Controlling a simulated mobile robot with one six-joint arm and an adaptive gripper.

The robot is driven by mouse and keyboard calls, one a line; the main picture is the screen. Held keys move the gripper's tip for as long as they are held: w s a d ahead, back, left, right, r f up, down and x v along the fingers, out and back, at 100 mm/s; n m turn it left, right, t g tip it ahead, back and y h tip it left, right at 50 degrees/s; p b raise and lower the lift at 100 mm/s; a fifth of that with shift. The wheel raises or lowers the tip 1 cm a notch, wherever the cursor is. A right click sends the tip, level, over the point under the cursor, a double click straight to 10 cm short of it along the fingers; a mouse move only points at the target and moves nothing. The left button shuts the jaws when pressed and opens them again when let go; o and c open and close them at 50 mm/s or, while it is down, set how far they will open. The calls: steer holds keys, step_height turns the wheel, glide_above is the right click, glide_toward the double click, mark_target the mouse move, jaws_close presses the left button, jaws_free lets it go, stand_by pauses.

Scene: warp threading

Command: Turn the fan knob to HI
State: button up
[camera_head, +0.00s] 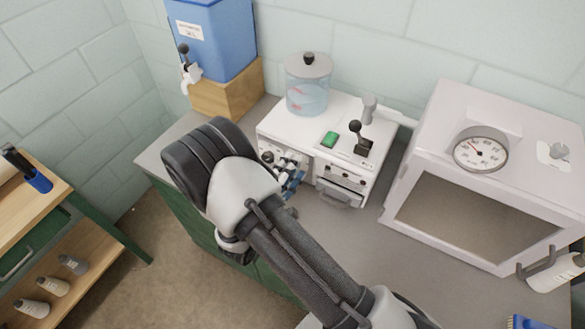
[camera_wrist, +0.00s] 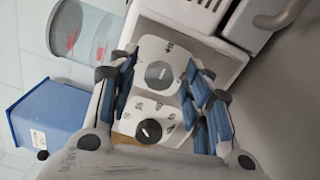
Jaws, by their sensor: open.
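The white machine (camera_head: 283,130) has two dial plates on its front. Contact with a knob cannot be made out. My arm partly hides the panel in the head view.
A clear jar (camera_head: 307,96) and a black lever (camera_head: 359,140) are on top of the machine. A blue tank (camera_head: 215,40) stands on a wooden block to the left. A pale cabinet with a gauge (camera_head: 481,150) stands at right. Grey countertop (camera_head: 390,255) is clear in front.

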steer(key=v, duration=1.1)
steer(key=shift+s+a, duration=0.2)
steer(key=shift+s, duration=0.05)
steer(key=s+d+r+m+g+h, duration=0.1)
steer(key=s+d+r+m+g, duration=0.2)
steer(key=d+r+m+g, duration=0.35)
steer(key=s+d+r+m+g+h, duration=0.1)
steer(key=s+d+r+m+g, duration=0.2)
steer(key=d+r+g, duration=0.6)
steer(key=s+d+r+m+t+y, duration=0.1)
steer(key=s+r+m+t+y, duration=0.3)
steer(key=s+r+y, duration=0.4)
steer(key=shift+s+d+r+t+y, duration=0.2)
steer(key=shift+s+t+y, duration=0.45)
steer(key=shift+s+y, duration=1.15)
steer(key=shift+o, duration=0.2)
steer(key=shift+w, duration=0.25)
